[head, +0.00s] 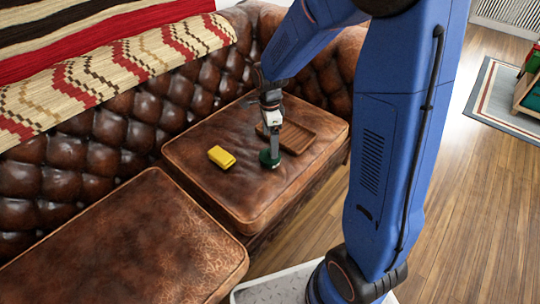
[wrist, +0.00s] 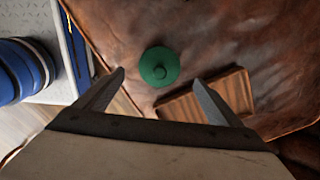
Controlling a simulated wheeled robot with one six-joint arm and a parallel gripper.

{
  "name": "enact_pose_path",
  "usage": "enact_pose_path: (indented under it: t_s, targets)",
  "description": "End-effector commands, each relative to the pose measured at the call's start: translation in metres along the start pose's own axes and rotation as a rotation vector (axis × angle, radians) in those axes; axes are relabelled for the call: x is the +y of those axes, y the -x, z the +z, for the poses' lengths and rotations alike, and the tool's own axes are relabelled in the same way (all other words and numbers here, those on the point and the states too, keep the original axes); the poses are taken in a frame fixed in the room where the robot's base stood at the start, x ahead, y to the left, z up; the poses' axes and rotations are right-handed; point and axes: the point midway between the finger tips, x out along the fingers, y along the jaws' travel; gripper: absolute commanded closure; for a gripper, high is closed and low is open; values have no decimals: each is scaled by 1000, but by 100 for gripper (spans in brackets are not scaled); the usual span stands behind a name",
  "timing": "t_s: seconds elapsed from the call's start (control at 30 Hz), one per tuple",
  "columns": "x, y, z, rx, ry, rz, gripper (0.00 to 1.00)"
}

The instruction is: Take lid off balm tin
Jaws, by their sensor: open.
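A round green balm tin with a small knob on its lid (wrist: 159,67) sits on the brown leather sofa cushion (wrist: 225,35). It also shows in the head view (head: 269,160), partly covered by my gripper. I cannot see a gap between lid and tin. My gripper (wrist: 160,85) is open and empty, pointing down above the tin; in the head view its fingers (head: 273,150) overlap the tin. The tin lies between and a little beyond the two fingertips in the wrist view. Whether the fingers touch it cannot be told.
A wooden tray (head: 304,138) lies just beside the tin, and its slatted surface (wrist: 205,96) shows under one finger. A yellow block (head: 221,157) lies to the left on the same cushion. The tufted sofa back (head: 130,125) rises behind.

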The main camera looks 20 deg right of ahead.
Motion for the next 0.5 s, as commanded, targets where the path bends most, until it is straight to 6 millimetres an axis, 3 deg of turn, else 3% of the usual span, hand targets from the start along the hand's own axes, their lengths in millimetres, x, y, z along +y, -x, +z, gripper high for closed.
enact_pose_path:
  t_s: [0.27, 0.5]
  targets:
    - [1, -18, 0, 0, 0, 2, 11]
    - [1, -51, 1, 0, 0, 2, 11]
